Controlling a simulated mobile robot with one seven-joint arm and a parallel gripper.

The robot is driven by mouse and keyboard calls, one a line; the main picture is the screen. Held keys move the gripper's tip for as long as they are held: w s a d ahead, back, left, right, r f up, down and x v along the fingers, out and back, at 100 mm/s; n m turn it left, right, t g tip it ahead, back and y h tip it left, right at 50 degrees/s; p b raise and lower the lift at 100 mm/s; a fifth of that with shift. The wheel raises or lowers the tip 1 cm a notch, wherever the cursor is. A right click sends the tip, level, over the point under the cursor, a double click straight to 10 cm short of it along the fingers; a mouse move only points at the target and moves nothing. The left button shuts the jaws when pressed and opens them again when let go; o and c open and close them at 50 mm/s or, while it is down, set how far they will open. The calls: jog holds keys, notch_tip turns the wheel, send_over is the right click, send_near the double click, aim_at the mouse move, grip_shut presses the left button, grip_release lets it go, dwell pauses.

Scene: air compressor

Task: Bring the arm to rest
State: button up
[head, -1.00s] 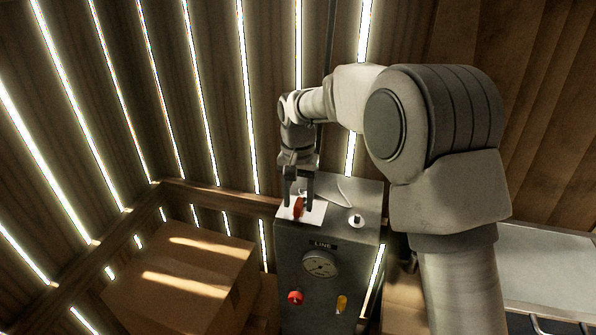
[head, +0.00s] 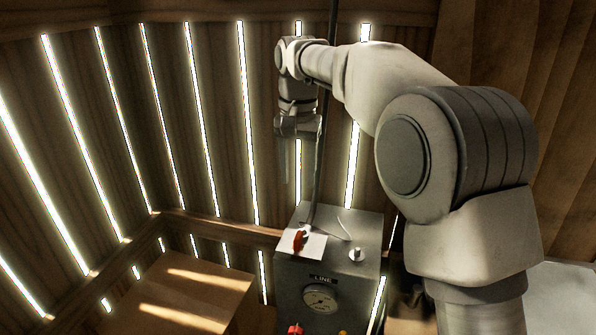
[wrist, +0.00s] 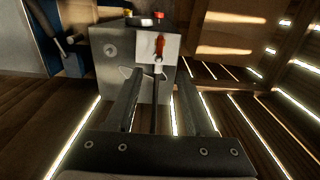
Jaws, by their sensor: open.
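My gripper (head: 299,180) is open and empty. It hangs pointing down, raised clear above the grey compressor box (head: 292,264). A red handle (head: 300,240) stands on a white plate on the box top, below and apart from the fingers. The red handle (wrist: 160,46) and white plate (wrist: 144,50) lie beyond the tips. My arm reaches in from the right, bent at the elbow.
A dark cable (head: 325,120) runs vertically beside my gripper to the box. A gauge (head: 320,298) and a small silver knob (head: 356,254) are on the box. A cardboard box (head: 190,285) sits left. Slatted wooden walls stand close behind. A pale surface (head: 565,295) lies at right.

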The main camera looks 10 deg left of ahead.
jog(key=s+d+r+t, duration=0.1)
jog(key=s+d+r, duration=0.2)
jog(key=s+d, duration=0.35)
jog(key=s+d+r+t, duration=0.2)
jog(key=s+d+r, duration=0.1)
jog(key=d, duration=0.7)
jog(key=s+d+f+t, duration=0.1)
jog(key=s+d+f, duration=0.2)
jog(key=s+d, duration=0.3)
jog(key=s+d+f+t, duration=0.1)
jog(key=s+d+f, duration=0.3)
jog(key=s, duration=0.5)
jog(key=shift+s+d+f+t, duration=0.15)
jog(key=shift+s+d+t, duration=0.15)
jog(key=shift+d, duration=0.6)
